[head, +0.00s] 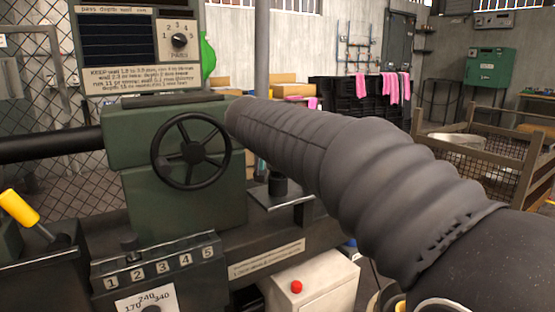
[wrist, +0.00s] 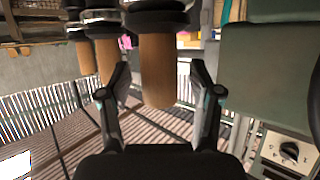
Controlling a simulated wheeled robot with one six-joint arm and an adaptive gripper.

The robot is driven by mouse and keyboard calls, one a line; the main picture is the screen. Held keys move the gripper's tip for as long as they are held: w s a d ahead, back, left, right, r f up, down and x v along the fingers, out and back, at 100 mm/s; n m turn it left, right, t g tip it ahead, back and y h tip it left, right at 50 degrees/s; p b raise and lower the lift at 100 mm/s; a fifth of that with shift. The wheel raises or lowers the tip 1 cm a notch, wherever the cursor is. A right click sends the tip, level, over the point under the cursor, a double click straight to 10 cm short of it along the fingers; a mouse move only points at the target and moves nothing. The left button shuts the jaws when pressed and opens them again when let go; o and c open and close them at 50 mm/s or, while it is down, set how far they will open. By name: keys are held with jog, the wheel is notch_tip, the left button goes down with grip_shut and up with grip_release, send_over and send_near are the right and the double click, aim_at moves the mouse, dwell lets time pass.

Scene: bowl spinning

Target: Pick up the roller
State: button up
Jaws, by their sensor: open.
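In the wrist view, a roller with a light-brown wooden handle (wrist: 157,75) and a dark, metal-banded upper part hangs in from the top edge. My gripper (wrist: 160,72) is open, with one black finger on each side of this handle. A visible gap separates the handle from both fingers, and its rounded end points toward the palm. Two similar wooden-handled pieces, one nearer (wrist: 107,60) and one farther (wrist: 84,58), stand to the left, outside the fingers. The head view shows neither the rollers nor my gripper; my dark ribbed arm covers that area.
A green lathe (head: 180,205) with a black handwheel (head: 191,151) fills the left of the head view. A numbered block (head: 158,268) and a yellow-handled lever (head: 18,208) are at its front. A white box with a red button (head: 297,287) stands below. A crate (head: 485,150) is at right.

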grip_shut()
jog(key=shift+r, duration=0.15)
